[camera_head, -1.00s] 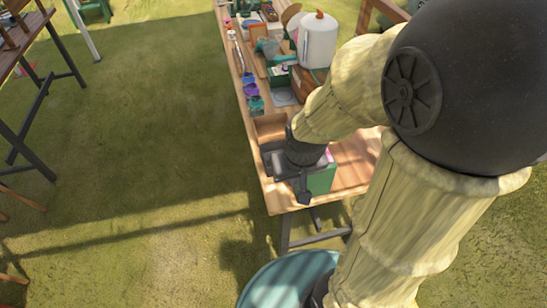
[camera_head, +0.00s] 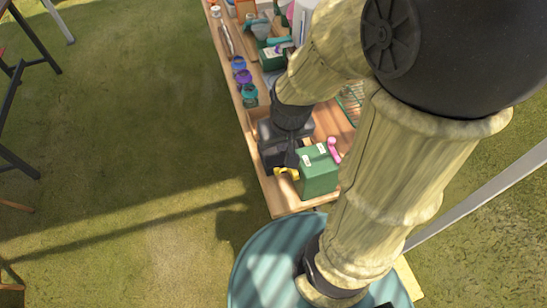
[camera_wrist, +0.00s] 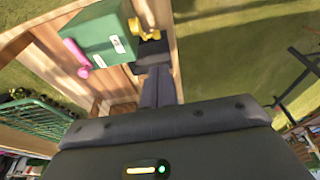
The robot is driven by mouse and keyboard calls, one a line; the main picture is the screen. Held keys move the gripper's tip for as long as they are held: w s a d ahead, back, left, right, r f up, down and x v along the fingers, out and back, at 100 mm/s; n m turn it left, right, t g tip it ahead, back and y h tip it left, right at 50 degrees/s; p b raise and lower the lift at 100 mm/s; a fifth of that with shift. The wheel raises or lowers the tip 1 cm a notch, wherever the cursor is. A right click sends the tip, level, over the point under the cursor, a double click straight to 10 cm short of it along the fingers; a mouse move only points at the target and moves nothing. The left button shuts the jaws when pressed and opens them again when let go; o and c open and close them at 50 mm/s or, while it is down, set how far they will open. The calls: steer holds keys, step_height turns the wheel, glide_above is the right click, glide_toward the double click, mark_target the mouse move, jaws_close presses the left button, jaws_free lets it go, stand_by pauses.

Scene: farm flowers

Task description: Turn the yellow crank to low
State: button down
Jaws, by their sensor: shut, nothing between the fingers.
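The yellow crank (camera_head: 286,173) sticks out of the left side of a green box (camera_head: 319,176) near the front end of the wooden table. In the wrist view the yellow crank (camera_wrist: 146,31) is at the top, beside the green box (camera_wrist: 100,40). A pink crank (camera_head: 334,150) is on another side of the box and also shows in the wrist view (camera_wrist: 76,58). White labels are on the box; I cannot read them. My gripper (camera_head: 291,162) is shut and empty, just behind the yellow crank. I cannot tell whether its fingertips (camera_wrist: 155,72) touch it.
Small purple and teal pots (camera_head: 243,80) line the table's left edge. A green wire basket (camera_wrist: 35,115) is on the table. Other goods crowd the far end. A round teal surface (camera_head: 262,262) is below the table's front edge. Open grass lies left of the table.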

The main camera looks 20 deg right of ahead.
steer(key=n+g+b, duration=0.3)
steer(key=n, duration=0.6)
glide_above(276, 169)
steer(key=a, duration=0.2)
step_height(276, 169, down, 4)
steer(key=w+n+g, duration=0.1)
steer(key=n, duration=0.2)
steer(key=w+f+n+g+b, duration=0.1)
steer(key=w+n, duration=0.1)
steer(key=n, duration=0.1)
steer(key=w+d+n+g, duration=0.1)
steer(key=w+n, duration=0.1)
steer(key=n, duration=0.1)
steer(key=shift+f+h+b, duration=0.3)
steer(key=shift+f+b, duration=0.05)
steer(key=shift+f, duration=0.05)
steer(key=shift+f, duration=0.1)
steer(key=x, duration=1.4)
steer(key=shift+d, duration=0.1)
steer(key=shift+g+p, duration=0.3)
steer(key=shift+p, duration=0.25)
